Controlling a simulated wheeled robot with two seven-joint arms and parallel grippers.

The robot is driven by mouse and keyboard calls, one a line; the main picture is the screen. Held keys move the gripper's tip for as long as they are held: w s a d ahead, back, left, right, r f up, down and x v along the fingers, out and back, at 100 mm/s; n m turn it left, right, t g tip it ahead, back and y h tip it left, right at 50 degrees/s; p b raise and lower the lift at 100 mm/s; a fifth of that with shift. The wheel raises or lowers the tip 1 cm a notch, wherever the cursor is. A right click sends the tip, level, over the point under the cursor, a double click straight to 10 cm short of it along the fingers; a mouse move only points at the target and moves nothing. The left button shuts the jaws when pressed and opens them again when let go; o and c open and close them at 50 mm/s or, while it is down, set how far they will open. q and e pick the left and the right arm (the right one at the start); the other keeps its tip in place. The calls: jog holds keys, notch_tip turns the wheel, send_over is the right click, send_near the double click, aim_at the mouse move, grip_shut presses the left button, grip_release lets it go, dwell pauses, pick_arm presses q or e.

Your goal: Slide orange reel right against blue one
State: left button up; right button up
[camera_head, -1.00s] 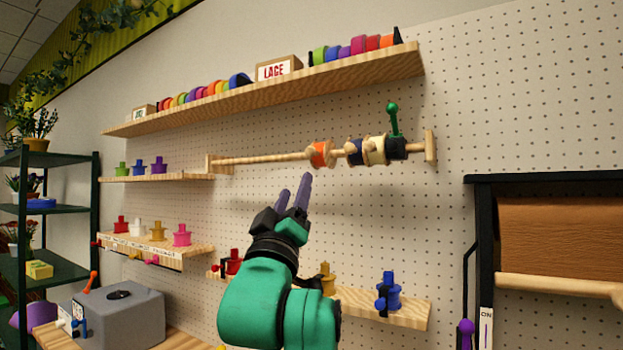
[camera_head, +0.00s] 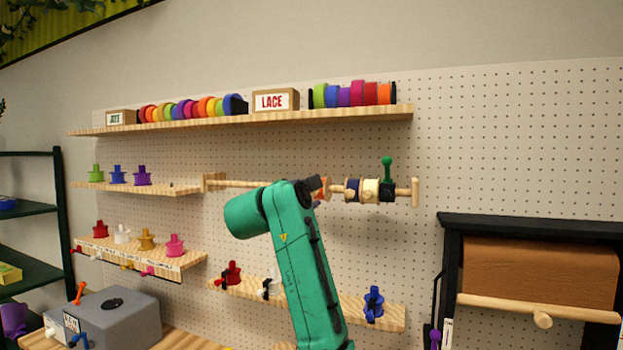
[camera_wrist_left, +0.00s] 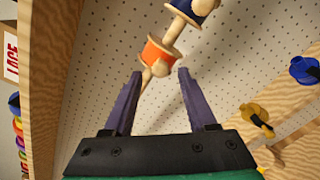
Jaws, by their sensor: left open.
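The orange reel (camera_head: 325,188) with pale wooden flanges hangs on a horizontal wooden rod (camera_head: 243,184); my arm partly covers it in the head view. The blue reel (camera_head: 352,190) is to its right on the rod, with a short gap between them. In the left wrist view the orange reel (camera_wrist_left: 160,52) lies just beyond the fingertips, and the blue reel (camera_wrist_left: 197,8) is cut by the top edge. My left gripper (camera_wrist_left: 160,73) is open, its purple fingers on either side of the rod's picture line; I see no clear contact. My right gripper is not in view.
A cream reel (camera_head: 370,191) and a dark reel (camera_head: 387,192) with a green-knobbed post (camera_head: 387,166) follow at the right, before the rod's end stop (camera_head: 415,192). A shelf (camera_head: 240,122) with ribbon rolls runs above. Lower shelves hold coloured spools.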

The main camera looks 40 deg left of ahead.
aim_at(311, 195)
pick_arm(q)
jog(key=x, duration=0.2)
jog(key=shift+w+p, duration=0.3)
jog(key=shift+w, duration=0.1)
jog(key=shift+w+f, duration=0.1)
jog(key=shift+w, duration=0.1)
jog(key=c, duration=0.4)
jog(key=shift+s, duration=0.1)
grip_shut()
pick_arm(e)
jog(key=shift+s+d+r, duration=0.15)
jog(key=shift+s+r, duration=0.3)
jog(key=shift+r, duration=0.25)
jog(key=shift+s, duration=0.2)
pick_arm(q)
jog(key=shift+f, duration=0.15)
